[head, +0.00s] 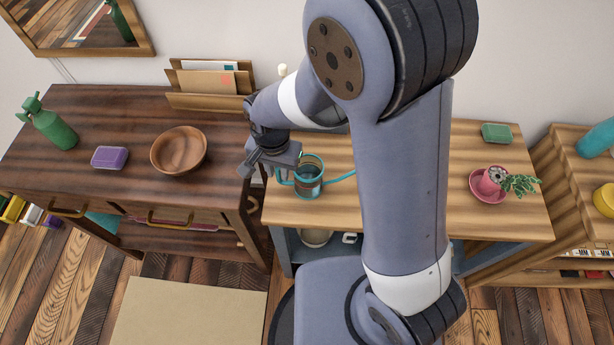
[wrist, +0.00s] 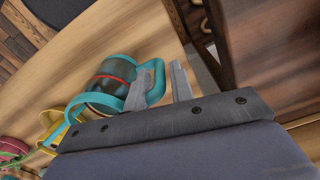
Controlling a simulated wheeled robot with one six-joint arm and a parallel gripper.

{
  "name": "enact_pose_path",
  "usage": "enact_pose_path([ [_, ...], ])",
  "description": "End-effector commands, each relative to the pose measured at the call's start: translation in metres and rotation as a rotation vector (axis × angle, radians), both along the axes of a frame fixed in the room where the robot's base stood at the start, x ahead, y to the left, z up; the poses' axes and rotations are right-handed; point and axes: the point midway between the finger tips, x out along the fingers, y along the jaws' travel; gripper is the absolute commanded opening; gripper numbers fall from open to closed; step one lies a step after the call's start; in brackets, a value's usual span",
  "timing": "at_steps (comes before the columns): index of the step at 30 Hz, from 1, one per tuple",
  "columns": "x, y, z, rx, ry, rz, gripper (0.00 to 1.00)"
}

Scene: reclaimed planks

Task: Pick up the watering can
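The watering can (head: 309,186) is dark with teal trim, a teal handle and a teal spout pointing right. It stands upright on the lighter wooden table, left of my arm. In the wrist view the watering can (wrist: 108,83) shows a red band and its handle loop toward my fingers. My gripper (wrist: 168,66) is open, with one finger by the inside of the handle loop and the other outside it. Whether either finger touches the handle I cannot tell. In the head view my gripper (head: 262,168) is just left of the can, partly hidden by its own wrist.
A yellow object (wrist: 52,128) stands beyond the can. A dark desk (head: 70,170) on the left holds a wooden bowl (head: 179,150), a purple box (head: 110,157) and a green bottle (head: 50,126).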

Motion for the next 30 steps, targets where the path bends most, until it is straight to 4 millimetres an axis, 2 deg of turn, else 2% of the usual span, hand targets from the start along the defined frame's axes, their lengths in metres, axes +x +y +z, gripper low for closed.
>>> enact_pose_path([
  [5,0.0,0.0,-0.0001,0.0,0.0,0.0,0.22],
  [14,0.0,0.0,0.0001,0.0,0.0,0.0,0.0],
  [30,0.0002,0.0002,0.0007,0.001,0.0,0.0,0.0],
])
